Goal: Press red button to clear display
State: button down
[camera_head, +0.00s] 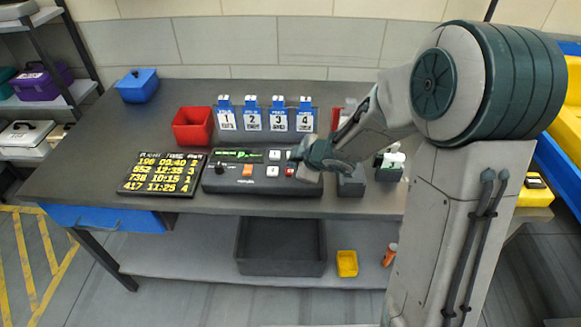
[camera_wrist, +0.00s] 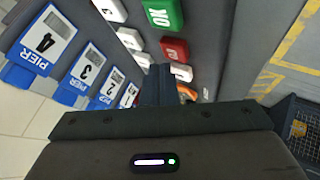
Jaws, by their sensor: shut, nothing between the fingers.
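The control panel (camera_head: 230,184) lies on the dark table, with a small display (camera_head: 236,155) showing green marks. The red button (camera_head: 290,171) is at the panel's right side, beside my gripper (camera_head: 300,156), which is low over that end. In the wrist view, the red button (camera_wrist: 175,49) is just past the tips of my shut, empty gripper (camera_wrist: 159,70). A green OK button (camera_wrist: 163,13) is beyond it. White buttons (camera_wrist: 130,38) lie to the left. I cannot tell whether the fingertips touch the panel. An orange button (camera_head: 248,170) is further left.
A flight board (camera_head: 162,174) with yellow text lies left of the panel. A red bin (camera_head: 193,126), a blue box (camera_head: 138,85) and numbered blue pier holders (camera_head: 265,121) stand behind. Dark blocks (camera_head: 351,184) stand right of the panel. The table's left end is mostly clear.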

jog(key=shift+r, duration=0.25)
notch_tip(320, 180, up, 5)
jog(key=p, duration=0.5)
jog(key=shift+f, duration=0.1)
jog(key=shift+d, duration=0.1)
dwell(0.6)
